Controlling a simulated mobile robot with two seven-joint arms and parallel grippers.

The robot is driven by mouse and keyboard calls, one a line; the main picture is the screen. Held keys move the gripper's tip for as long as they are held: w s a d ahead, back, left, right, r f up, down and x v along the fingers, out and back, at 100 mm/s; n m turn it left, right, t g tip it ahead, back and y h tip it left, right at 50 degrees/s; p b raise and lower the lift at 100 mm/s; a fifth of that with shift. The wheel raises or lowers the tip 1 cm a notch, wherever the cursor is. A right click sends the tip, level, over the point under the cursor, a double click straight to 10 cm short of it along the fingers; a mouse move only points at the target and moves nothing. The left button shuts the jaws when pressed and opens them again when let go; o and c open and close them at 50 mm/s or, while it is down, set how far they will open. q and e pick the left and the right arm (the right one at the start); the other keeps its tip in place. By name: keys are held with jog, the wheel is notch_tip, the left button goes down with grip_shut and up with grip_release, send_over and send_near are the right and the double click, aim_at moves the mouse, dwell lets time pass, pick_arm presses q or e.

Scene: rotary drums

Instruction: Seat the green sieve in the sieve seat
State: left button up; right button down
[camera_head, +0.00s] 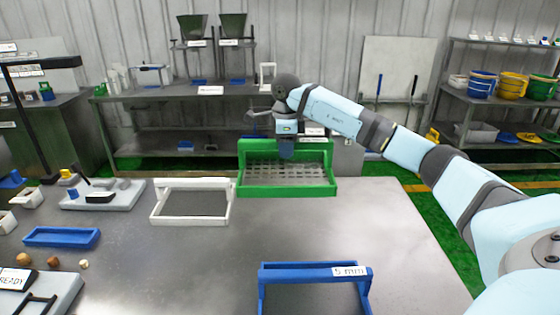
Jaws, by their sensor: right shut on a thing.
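The green sieve (312,190) is a rectangular frame with a perforated floor and a raised back bar, at the far edge of the grey table. My right gripper (286,152) points down at its bar and is shut on the sieve; the fingertips are partly lost against it. Whether the sieve rests on the table or hangs just above it I cannot tell. I cannot pick out the sieve seat for certain. My left gripper is not in view.
A white frame (158,214) with a raised bar stands left of the green sieve. A blue frame (312,272) labelled 5 mm is at the front. A blue tray (62,237) and small instruments fill the left side. The table's middle (190,268) is clear.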

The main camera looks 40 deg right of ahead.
jog(key=shift+r, duration=0.5)
jog(key=shift+a+n, duration=0.3)
jog(key=s+a+f+n+p, duration=0.2)
jog(key=s+a+n+p, duration=0.3)
jog(key=a+n, duration=0.7)
jog(key=s+a+f+n+p, duration=0.3)
jog(key=s+a+n+p, duration=0.3)
jog(key=s+a+n, duration=0.3)
jog(key=a+n, duration=0.4)
jog(key=a, duration=0.1)
jog(key=shift+s, duration=0.3)
jog(key=shift+f, duration=0.1)
